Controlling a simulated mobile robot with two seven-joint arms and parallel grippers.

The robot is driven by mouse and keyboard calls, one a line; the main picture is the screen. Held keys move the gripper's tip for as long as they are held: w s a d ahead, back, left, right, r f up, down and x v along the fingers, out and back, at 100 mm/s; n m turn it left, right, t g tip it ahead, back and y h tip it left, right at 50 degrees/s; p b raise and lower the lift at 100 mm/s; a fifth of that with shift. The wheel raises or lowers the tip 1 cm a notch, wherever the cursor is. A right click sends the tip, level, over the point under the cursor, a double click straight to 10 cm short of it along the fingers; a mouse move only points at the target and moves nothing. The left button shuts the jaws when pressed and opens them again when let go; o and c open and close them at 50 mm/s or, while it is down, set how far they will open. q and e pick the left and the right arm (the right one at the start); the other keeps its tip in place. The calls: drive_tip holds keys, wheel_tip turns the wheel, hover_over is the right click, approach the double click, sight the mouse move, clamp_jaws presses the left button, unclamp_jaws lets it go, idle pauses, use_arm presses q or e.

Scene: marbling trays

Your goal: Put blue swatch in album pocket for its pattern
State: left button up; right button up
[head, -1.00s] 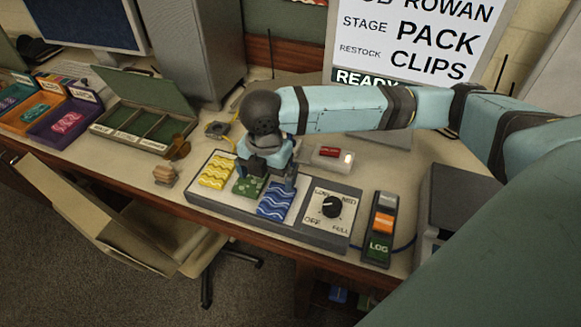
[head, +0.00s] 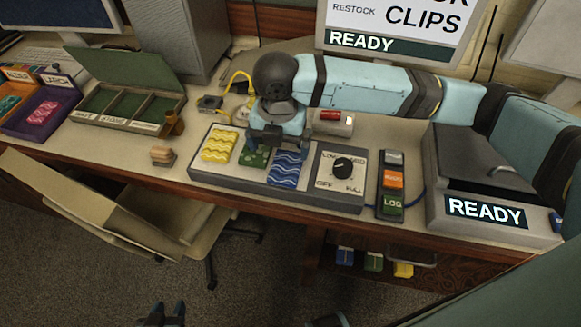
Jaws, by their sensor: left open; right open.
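The blue swatch (head: 287,171) with pale wavy lines lies on the grey panel (head: 235,188), right of a green swatch (head: 252,159) and a yellow wavy swatch (head: 219,144). My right gripper (head: 279,141) is open and empty above the panel, over the back of the green and blue swatches. It hides part of the green one. The green album (head: 158,84) lies open at the back left, with three pockets that look empty. Their front labels are too small to read surely. My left gripper (head: 168,312) is open at the bottom edge, below the table.
A dial (head: 342,167) is on the panel's right end. A LOG button box (head: 392,184) and a grey READY machine (head: 480,213) stand further right. A wooden stamp-like block (head: 162,156) and brown jar (head: 174,123) sit between album and panel. Coloured trays (head: 42,113) are far left.

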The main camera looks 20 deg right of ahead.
hover_over(283, 178)
drive_tip(key=f, duration=0.6)
drive_tip(key=shift+s+a+f, duration=0.15)
drive_tip(key=shift+a+f, duration=0.1)
drive_tip(key=shift+f, duration=0.15)
drive_tip(key=shift+w+d+f, duration=0.15)
drive_tip(key=shift+f, duration=1.2)
drive_tip(key=shift+w+d+f, duration=0.1)
drive_tip(key=shift+w+f, duration=0.05)
drive_tip(key=shift+f, duration=1.2)
drive_tip(key=c, duration=0.9)
